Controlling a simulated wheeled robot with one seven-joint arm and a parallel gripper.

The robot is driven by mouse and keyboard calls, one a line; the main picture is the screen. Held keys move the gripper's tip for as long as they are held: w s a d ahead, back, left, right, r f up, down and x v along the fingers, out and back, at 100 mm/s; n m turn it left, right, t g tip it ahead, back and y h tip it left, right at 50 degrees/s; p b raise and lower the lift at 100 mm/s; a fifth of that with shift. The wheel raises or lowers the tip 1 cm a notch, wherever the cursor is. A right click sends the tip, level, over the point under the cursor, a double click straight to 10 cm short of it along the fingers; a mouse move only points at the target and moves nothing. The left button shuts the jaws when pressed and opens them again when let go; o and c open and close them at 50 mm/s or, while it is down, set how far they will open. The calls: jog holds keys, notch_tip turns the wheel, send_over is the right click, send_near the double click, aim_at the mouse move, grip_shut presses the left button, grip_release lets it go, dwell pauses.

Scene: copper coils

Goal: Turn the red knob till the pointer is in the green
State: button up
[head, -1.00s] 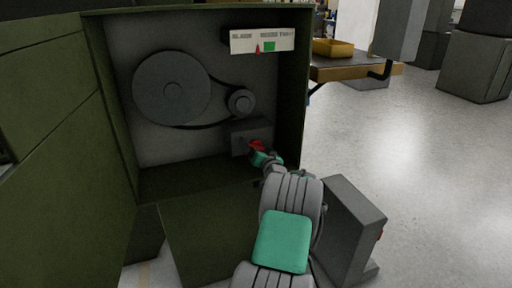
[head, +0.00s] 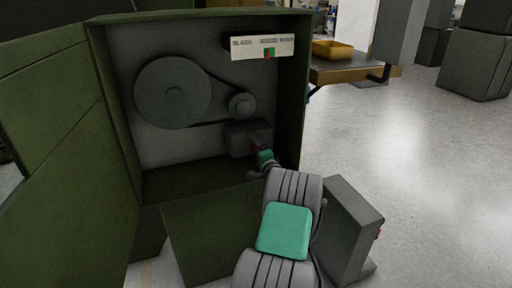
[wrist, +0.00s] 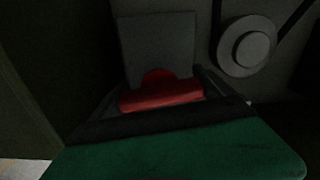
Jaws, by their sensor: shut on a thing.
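The red knob (head: 255,149) sits on a grey block (head: 240,139) inside the open green cabinet, mostly hidden by my gripper in the head view. In the wrist view the red knob (wrist: 160,94) lies between my fingers. My gripper (head: 262,154) is shut on it. The white gauge plate (head: 245,48) is above, at the cabinet's upper right. Its red pointer (head: 267,54) overlaps the small green patch (head: 271,50), seemingly toward its left part.
A large grey pulley (head: 172,92) and a small pulley (head: 241,105) are joined by a dark belt, which looks straight. The cabinet's right wall (head: 293,100) stands close beside my arm. A bench with a yellow tray (head: 333,49) is at the back right.

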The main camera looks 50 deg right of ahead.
jog(key=shift+m+p, duration=0.35)
jog(key=shift+m, duration=0.45)
jog(key=shift+f, duration=0.1)
jog(key=o, duration=1.1)
jog(key=shift+s, duration=0.1)
jog(key=v, duration=0.7)
jog(key=shift+s+a+p, duration=0.2)
jog(key=shift+s+p, duration=0.1)
jog(key=shift+p, duration=0.1)
